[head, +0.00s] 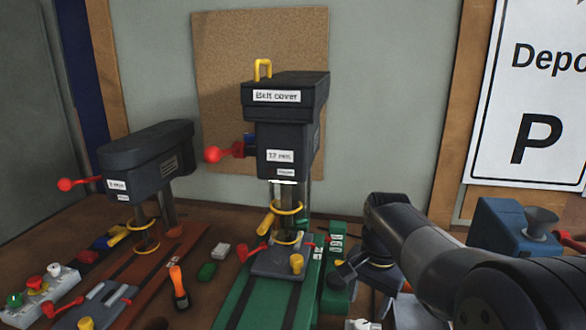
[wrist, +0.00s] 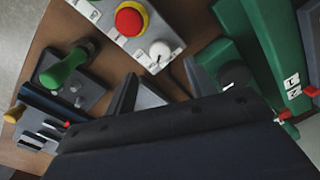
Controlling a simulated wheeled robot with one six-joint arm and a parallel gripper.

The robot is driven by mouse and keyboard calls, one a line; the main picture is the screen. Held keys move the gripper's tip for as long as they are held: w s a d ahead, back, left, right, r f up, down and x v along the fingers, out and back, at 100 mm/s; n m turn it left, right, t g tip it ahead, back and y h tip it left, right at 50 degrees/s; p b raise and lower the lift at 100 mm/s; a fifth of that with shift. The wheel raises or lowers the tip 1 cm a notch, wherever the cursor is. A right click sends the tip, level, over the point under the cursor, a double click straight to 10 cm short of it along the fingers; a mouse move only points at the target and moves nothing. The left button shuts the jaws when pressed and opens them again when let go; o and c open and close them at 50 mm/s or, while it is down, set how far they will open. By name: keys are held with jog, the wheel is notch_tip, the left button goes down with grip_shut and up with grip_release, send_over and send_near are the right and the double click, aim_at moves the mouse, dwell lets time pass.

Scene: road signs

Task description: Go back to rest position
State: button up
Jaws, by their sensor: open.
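My arm (head: 425,245) reaches in from the lower right of the head view and bends down near the right end of the bench. My gripper is hard to make out there, partly hidden by the arm. In the wrist view my gripper (wrist: 160,75) shows two dark fingers spread apart with nothing between them. A control box with a red button (wrist: 130,20) and a white knob (wrist: 160,52) lies just beyond the fingertips.
A large drill press (head: 285,125) and a smaller one (head: 140,160) stand on the bench, with red handles. A green rail base (wrist: 258,50) is right of my fingers and a green-handled tool (wrist: 68,65) left. A blue vise-like block (head: 505,235) and parking sign (head: 530,90) are at right.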

jog(key=shift+s+d+r, duration=0.1)
jog(key=shift+r, duration=1.95)
jog(key=shift+s, duration=0.1)
